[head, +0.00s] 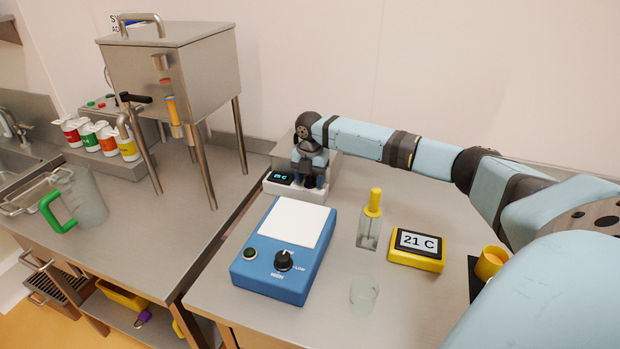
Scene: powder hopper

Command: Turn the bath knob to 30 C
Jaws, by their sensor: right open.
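The water bath (335,172) is a steel box with a white front panel at the back of the right-hand table. A small dark display (283,178) with blue digits is on the left of that panel; its number is too small to read surely. My right gripper (309,185) points down at the panel just right of the display. Its fingers are open, around or just in front of a dark knob-like part; I cannot tell whether they touch it. The gripper mostly hides the knob. My left gripper is out of view.
A blue stirrer-like device (285,250) with a white plate stands in front of the bath. The steel hopper (175,75) is at left.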

